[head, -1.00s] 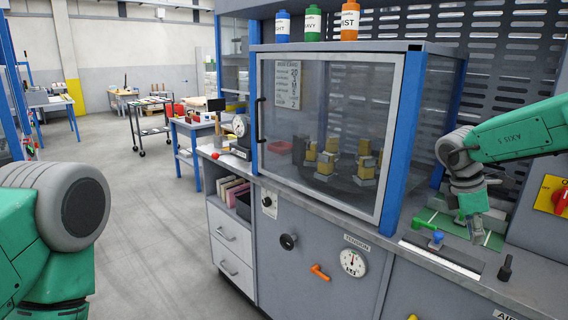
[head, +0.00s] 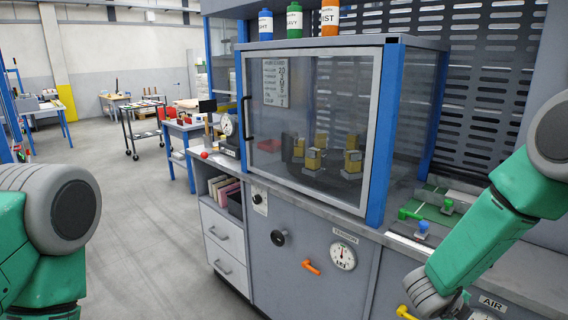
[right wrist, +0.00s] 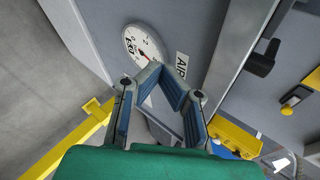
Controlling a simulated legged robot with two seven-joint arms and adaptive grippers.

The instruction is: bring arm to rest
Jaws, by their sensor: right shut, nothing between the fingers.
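My right arm (head: 490,230) is green and grey and comes in from the right of the head view. It bends down in front of the cabinet's counter edge. Its gripper is at or below the bottom edge there, so the fingers are not clear. In the right wrist view my right gripper (right wrist: 164,79) has its blue-padded fingers shut with nothing between them. It points at the cabinet front near a dial gauge (right wrist: 143,45) and the AIR label (right wrist: 181,65). Of my left arm (head: 40,235), only a green and grey part shows at the left; its gripper is out of view.
A glazed cabinet (head: 310,125) holds several yellow-and-grey blocks. The counter (head: 500,262) carries green and blue handled tools (head: 422,227). An orange lever (head: 311,267) and a yellow handle (head: 405,312) stick out of the front. A yellow bar (right wrist: 75,140) lies close beside my right gripper. Open floor is left.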

